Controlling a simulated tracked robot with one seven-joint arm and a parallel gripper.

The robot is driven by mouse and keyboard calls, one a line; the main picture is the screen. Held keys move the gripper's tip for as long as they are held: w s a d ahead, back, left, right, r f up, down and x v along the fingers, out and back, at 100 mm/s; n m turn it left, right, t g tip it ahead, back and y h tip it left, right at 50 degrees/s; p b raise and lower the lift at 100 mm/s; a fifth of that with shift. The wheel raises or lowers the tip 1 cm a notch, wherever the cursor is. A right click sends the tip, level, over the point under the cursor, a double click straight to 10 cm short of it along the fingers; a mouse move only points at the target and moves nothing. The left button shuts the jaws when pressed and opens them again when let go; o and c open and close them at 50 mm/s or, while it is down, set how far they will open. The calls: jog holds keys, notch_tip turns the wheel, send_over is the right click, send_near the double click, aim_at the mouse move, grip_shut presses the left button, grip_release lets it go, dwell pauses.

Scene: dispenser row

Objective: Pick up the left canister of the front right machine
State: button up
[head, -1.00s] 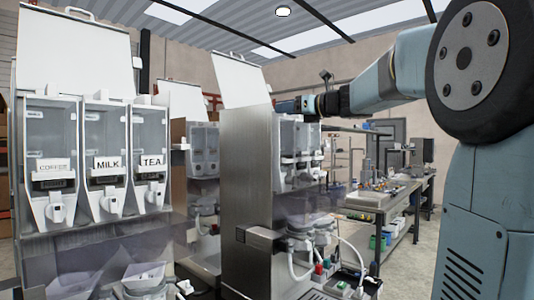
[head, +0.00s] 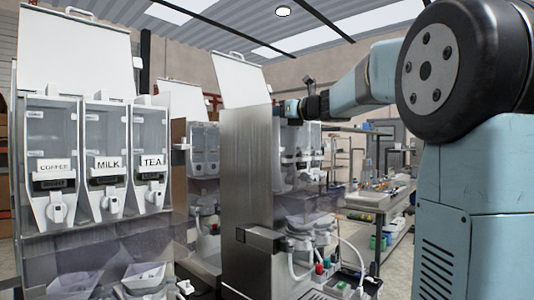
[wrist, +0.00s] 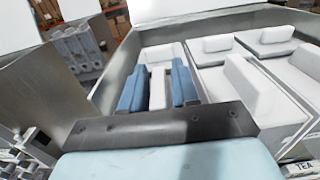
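The front right machine (head: 247,165) is a steel-sided dispenser with its white lid raised. In the wrist view I look down into its open top at several pale canisters with raised white blocks on their lids. My gripper (wrist: 157,90) has two blue fingers set apart over the left canister (wrist: 160,55). A white raised block (wrist: 157,88) of this canister shows between the fingers. I cannot tell whether they touch it. In the head view my wrist is at the machine's top edge and the fingertips are hidden.
Another machine (head: 95,150) with COFFEE, MILK and TEA canisters stands at the left. The steel wall (wrist: 115,85) of the open top lies close to the fingers. A workbench (head: 375,200) stands behind at the right.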

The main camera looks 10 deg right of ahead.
grip_shut()
dwell(1.1)
